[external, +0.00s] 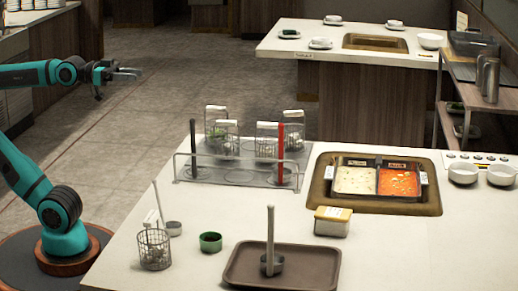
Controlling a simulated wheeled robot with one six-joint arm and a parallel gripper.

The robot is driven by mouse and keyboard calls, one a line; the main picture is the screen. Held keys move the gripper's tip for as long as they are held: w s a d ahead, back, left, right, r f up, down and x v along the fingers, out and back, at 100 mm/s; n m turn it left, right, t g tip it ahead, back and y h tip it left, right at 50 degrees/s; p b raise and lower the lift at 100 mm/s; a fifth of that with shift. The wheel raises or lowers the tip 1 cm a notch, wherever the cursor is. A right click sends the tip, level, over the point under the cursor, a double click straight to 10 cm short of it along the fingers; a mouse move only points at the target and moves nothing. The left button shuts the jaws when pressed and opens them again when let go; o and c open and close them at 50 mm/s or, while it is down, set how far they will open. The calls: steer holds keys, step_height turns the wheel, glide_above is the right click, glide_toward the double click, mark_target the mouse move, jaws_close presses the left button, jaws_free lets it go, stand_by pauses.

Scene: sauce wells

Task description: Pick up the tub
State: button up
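My gripper (139,72) is in the air at the upper left, beyond the counter's left edge and far from the tub. Nothing shows in its grasp. Its fingers are too small to tell whether they are apart.
A brown tray (240,277) holds an upright-handled ladle (270,262). A wire basket (154,248), a green cup (210,242) and a rack (205,173) with several baskets stand to the left. The sauce well (380,205) lies behind the tub. White bowls (463,173) are at right.

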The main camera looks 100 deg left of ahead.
stand_by(0.4)
steer(key=o, duration=1.5)
steer(key=shift+c, duration=0.2)
